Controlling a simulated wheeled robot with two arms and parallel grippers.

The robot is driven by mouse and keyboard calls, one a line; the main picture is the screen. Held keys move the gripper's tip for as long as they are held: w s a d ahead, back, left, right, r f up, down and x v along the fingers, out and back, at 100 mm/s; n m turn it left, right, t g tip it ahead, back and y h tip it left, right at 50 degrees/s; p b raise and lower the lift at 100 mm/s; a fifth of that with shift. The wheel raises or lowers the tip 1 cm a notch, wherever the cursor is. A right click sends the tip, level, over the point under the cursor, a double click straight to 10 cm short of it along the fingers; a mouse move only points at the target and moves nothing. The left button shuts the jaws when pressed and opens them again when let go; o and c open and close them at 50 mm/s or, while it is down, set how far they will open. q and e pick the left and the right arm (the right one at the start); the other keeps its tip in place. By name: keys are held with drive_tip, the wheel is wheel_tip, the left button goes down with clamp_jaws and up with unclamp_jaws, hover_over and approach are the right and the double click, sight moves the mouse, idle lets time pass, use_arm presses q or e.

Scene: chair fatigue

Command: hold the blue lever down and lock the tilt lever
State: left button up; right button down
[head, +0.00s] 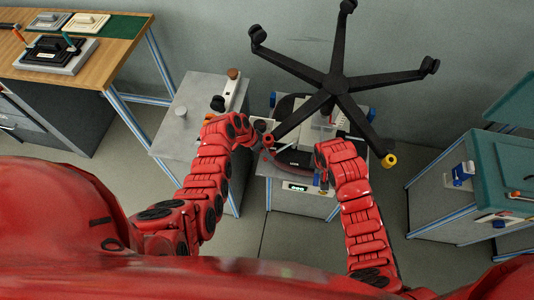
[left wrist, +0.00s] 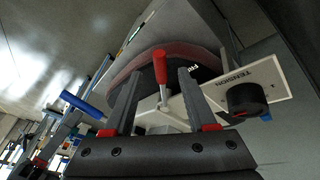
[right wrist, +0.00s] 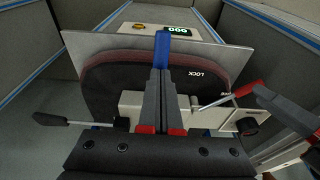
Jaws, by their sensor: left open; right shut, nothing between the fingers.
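An upturned office chair shows its mechanism under the black star base (head: 335,83). The blue lever (right wrist: 162,45) sticks out past the seat plate in the right wrist view; it also shows in the left wrist view (left wrist: 82,105). My right gripper (right wrist: 160,75) is shut with its fingertips at the blue lever's near end; the fingers hide part of it, so I cannot tell if they press it. A red-handled lever (left wrist: 161,68), likely the tilt lever, stands between the open fingers of my left gripper (left wrist: 155,80), apparently untouched. It also shows in the right wrist view (right wrist: 236,97). LOCK is printed on the seat (right wrist: 130,85).
A black knob (left wrist: 246,97) sits by a TENSION plate. A dark paddle lever (right wrist: 62,120) sticks out left in the right wrist view. A grey cabinet (head: 185,130) stands left of the chair, a wooden bench (head: 75,68) farther left, a teal-topped cabinet (head: 500,165) on the right.

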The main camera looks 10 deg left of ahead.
use_arm(q)
drive_tip(key=shift+x, duration=1.05)
clamp_jaws()
idle(0.8)
